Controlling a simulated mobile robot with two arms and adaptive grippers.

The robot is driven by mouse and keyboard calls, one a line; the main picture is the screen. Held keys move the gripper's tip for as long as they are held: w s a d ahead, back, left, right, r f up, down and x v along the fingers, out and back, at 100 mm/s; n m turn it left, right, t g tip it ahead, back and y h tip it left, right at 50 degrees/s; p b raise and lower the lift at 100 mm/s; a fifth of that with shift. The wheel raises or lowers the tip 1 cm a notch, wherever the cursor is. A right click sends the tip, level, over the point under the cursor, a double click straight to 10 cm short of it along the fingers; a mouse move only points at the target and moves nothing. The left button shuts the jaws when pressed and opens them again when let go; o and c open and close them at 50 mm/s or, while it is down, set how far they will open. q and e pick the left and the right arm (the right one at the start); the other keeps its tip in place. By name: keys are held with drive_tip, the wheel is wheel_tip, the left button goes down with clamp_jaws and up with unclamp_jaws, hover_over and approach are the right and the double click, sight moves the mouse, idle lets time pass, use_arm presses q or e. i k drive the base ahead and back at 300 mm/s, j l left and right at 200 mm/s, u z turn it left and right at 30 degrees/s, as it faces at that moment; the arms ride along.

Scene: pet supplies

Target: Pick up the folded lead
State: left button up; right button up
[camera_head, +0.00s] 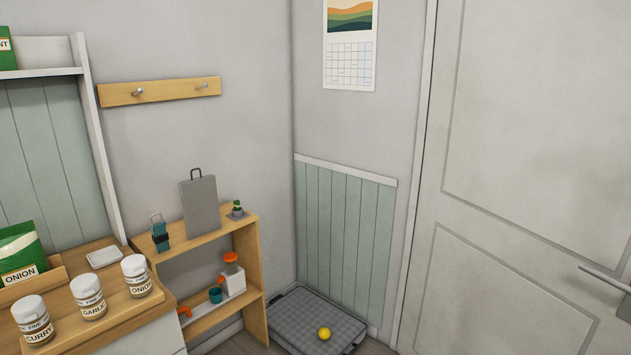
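A teal bundle with a dark band around it and a thin loop at its top, which looks like the folded lead (160,234), is on the left part of the top of the small wooden shelf (207,244). It appears upright, a little left of a grey flat board (199,207) with a dark handle. Neither of my grippers is in view.
A small green-topped item (237,210) is right of the board. The lower shelf holds a white-and-orange container (232,275) and a teal cup (215,295). Spice jars (88,296) line the left counter. A grey tray (290,318) with a yellow ball (324,333) lies on the floor.

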sight(160, 235)
drive_tip(key=i+u, duration=0.1)
drive_tip(key=u, duration=0.5)
drive_tip(key=i+l+u, duration=0.95)
drive_tip(key=k+l, duration=0.05)
drive_tip(key=k, duration=0.05)
